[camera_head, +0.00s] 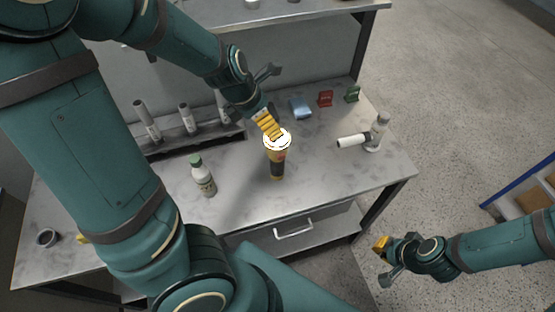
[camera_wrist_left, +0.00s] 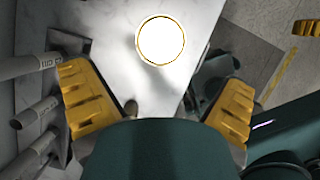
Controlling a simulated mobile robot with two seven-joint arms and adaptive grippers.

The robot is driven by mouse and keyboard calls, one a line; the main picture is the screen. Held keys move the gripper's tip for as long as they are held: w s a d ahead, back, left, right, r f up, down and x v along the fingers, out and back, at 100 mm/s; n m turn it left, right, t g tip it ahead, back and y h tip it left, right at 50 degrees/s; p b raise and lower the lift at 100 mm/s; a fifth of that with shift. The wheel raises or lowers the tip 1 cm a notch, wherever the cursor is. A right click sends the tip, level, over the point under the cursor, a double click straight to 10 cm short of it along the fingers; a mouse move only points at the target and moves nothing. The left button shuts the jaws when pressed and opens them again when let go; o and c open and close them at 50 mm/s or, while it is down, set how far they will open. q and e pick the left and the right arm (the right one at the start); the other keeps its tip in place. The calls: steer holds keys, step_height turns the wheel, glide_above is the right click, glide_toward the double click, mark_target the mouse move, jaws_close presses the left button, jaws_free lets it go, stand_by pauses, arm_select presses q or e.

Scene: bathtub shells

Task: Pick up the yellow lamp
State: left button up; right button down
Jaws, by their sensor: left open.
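The yellow lamp (camera_head: 277,165) stands upright on the grey metal table, a yellow and black cylinder with a bright white top. In the left wrist view I see the lamp (camera_wrist_left: 160,41) from its lit end, a white disc with a yellow rim, ahead of the fingers. My left gripper (camera_head: 272,105) is open and empty above and behind the lamp, with one yellow finger pad overlapping the lamp's top edge in the head view. Its two pads (camera_wrist_left: 160,80) are spread wide in the wrist view. My right gripper (camera_head: 384,259) is open and empty, off the table's front right.
A white-green bottle (camera_head: 203,177) stands left of the lamp. Grey tubes (camera_head: 185,118) stand in a rack behind it. A white cylinder (camera_head: 353,141) lies by a clear bottle (camera_head: 377,133) at right. A blue item (camera_head: 300,107) and red and green items (camera_head: 326,98) sit behind.

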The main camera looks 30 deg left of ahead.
arm_select(q)
glide_above(277, 158)
steer(key=w+a, duration=0.2)
steer(key=a, duration=0.1)
steer(key=shift+s+d+f, duration=0.1)
steer(key=shift+s+f, duration=0.05)
steer(key=shift+f, duration=1.1)
steer(key=shift+s+d+f, duration=0.1)
steer(key=shift+f, duration=1.1)
steer(key=shift+d+f, duration=0.1)
steer(key=shift+f, duration=0.65)
steer(key=b+x, duration=0.1)
steer(key=x, duration=0.2)
steer(key=shift+f+b, duration=0.15)
steer(key=shift+b, duration=0.15)
steer(key=shift+w+d+f, duration=0.1)
steer(key=shift+d+f, duration=0.05)
steer(key=shift+f, duration=0.05)
steer(key=c, duration=1.2)
steer(key=shift+c, duration=0.2)
